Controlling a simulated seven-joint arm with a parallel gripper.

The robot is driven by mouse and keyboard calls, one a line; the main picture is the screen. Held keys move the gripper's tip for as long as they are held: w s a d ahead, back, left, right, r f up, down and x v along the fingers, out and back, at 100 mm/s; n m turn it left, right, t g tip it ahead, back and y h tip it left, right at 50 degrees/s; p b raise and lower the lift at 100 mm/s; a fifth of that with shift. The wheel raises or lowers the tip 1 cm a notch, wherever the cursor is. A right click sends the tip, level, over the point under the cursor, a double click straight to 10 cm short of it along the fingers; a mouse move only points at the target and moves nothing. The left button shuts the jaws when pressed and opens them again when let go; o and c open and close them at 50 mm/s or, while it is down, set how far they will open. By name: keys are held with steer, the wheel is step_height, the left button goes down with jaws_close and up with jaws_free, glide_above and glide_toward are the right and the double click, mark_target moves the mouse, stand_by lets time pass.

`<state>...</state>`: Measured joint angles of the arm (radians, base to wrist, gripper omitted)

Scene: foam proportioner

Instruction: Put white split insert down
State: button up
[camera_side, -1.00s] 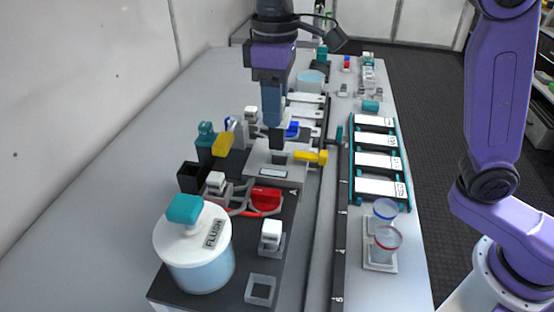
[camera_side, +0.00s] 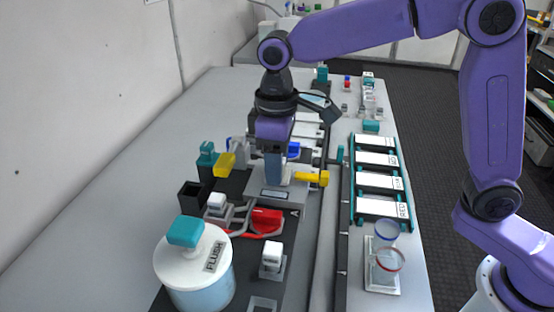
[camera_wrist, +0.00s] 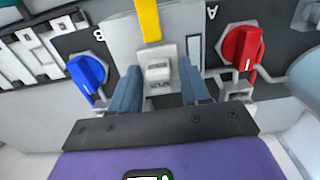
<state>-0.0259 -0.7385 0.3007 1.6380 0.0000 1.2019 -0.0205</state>
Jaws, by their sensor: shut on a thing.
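My gripper (camera_side: 273,183) is down at the grey block with the yellow handle (camera_side: 290,187), fingers pointing down. In the wrist view, a small white piece with slots, which I take to be the white split insert (camera_wrist: 158,74), lies between the two fingers (camera_wrist: 160,75). The fingers stand on either side of it, and their exact contact is hard to see. The grey block (camera_wrist: 120,40) surrounds it, and the yellow handle (camera_wrist: 149,20) is just beyond. In the side view the insert is hidden by my fingers.
A red knob (camera_side: 266,220) and a blue knob (camera_wrist: 86,72) flank the block. A white FLUSH tub (camera_side: 195,275) with a teal lid grip stands in front. A white cube (camera_side: 272,251) sits in a holder. Labelled white cards (camera_side: 378,181) and two cups (camera_side: 386,235) are to the right.

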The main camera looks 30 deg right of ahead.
steer(key=shift+f, duration=0.15)
steer(key=o, duration=1.1)
step_height(320, 180, up, 18)
steer(key=shift+f, duration=0.25)
